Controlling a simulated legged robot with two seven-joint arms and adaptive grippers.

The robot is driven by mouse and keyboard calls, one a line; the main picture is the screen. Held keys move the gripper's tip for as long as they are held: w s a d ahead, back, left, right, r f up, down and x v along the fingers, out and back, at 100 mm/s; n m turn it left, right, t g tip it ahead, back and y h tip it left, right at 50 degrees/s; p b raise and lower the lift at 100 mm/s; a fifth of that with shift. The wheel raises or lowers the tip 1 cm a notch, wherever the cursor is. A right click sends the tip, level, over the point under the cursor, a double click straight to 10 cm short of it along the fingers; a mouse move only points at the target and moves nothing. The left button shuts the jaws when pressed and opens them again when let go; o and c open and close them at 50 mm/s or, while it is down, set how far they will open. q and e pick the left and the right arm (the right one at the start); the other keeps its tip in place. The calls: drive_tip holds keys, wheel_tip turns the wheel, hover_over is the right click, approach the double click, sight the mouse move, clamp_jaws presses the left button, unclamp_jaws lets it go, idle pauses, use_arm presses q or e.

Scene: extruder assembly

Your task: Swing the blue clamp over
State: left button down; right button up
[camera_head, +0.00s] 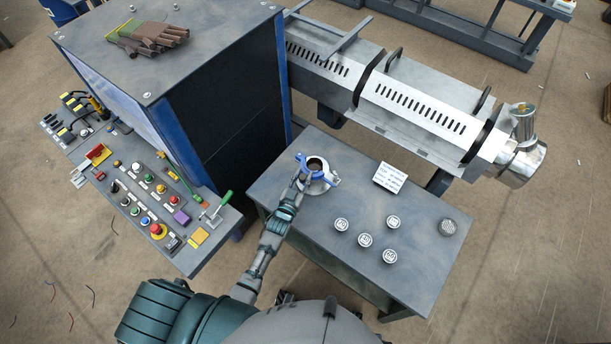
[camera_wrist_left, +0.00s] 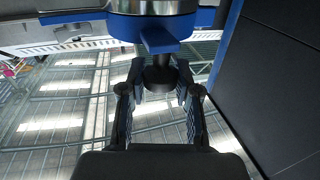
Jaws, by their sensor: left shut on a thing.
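The blue clamp (camera_head: 302,159) sits at the left of a round metal ring (camera_head: 326,180) on the grey table. In the left wrist view, the clamp's blue arm (camera_wrist_left: 158,38) reaches down from a metal rim, with a dark knob (camera_wrist_left: 160,79) below it. My left gripper (camera_head: 300,183) is at the near left side of the ring. In the left wrist view, its fingers (camera_wrist_left: 160,92) stand on both sides of the dark knob and are shut on it. The contact is partly hidden in the head view. My right gripper is not in view.
Several round discs (camera_head: 364,240) and a white card (camera_head: 390,178) lie on the table (camera_head: 330,210) to the right. A tall dark cabinet (camera_head: 228,115) stands close behind on the left, beside a control panel (camera_head: 150,205). The extruder barrel (camera_head: 415,110) runs behind the table.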

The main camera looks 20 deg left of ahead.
use_arm(q)
drive_tip(key=a+m+g+h+b, duration=0.2)
drive_tip(key=a+m+h, duration=0.3)
drive_tip(key=h, duration=0.3)
drive_tip(key=shift+s+a+m+g+h+b, duration=0.3)
drive_tip(key=shift+a+m+g+b, duration=0.1)
drive_tip(key=shift+a+g, duration=0.3)
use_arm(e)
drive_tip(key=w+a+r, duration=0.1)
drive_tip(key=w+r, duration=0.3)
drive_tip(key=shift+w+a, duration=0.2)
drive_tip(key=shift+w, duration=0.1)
use_arm(q)
drive_tip(key=shift+a, duration=0.1)
drive_tip(key=c, duration=0.8)
unclamp_jaws()
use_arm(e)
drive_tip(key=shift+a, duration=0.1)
